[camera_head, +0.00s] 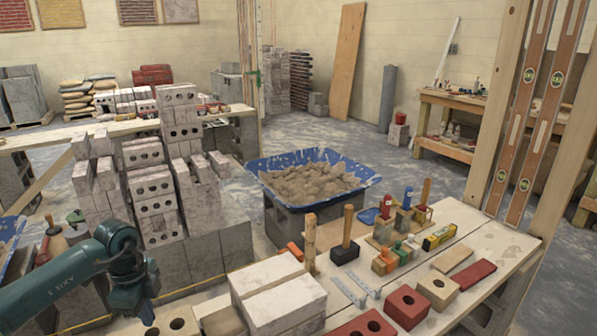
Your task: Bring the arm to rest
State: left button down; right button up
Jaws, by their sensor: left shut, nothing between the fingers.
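My left arm (62,277), teal, comes in from the lower left. Its wrist bends down at the near edge of the bench, in front of the stacked blocks. My left gripper (147,314) is at the lower end of the wrist, shut and empty. It is small and dark here, and its fingertips are hard to make out. It is beside a holed block (172,324) at the bottom edge; I cannot tell whether they touch. My right gripper is not in view.
Stacked blocks (155,190) stand behind the arm. Pale blocks (278,290) lie to its right. A blue mortar tub (258,162) sits beyond on grey blocks. Tools, including a yellow level (440,236), and red bricks (407,306) crowd the bench's right side. Bare bench shows at right (505,240).

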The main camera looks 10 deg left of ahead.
aim_at(178, 329)
pick_arm(q)
jog(key=s+d+f+m+h+p, duration=0.15)
jog(key=d+h, duration=0.25)
jog(key=d, duration=0.5)
jog(key=s+d+f+m+h, duration=0.1)
jog(key=s+d+m+h, duration=0.2)
jog(key=d, duration=0.6)
jog(key=d+r+n+t+h+p, duration=0.2)
jog(key=d+r+n+t+h, duration=0.2)
jog(key=d+r+t+h, duration=0.7)
jog(key=s+a+f+n+y+p, duration=0.1)
jog(key=s+a+f+n+y, duration=0.1)
jog(key=s+f+n+y, duration=0.3)
jog(key=s+a+f+n+y+p, duration=0.2)
jog(key=s+a+f+n+y, duration=0.1)
jog(key=s+f+n+y, duration=0.3)
notch_tip(178, 329, down, 3)
jog(key=n+y, duration=0.2)
jog(key=y, duration=0.1)
jog(key=shift+s+n+y, duration=0.25)
jog(key=shift+n+y, duration=0.1)
jog(key=shift+y, duration=0.05)
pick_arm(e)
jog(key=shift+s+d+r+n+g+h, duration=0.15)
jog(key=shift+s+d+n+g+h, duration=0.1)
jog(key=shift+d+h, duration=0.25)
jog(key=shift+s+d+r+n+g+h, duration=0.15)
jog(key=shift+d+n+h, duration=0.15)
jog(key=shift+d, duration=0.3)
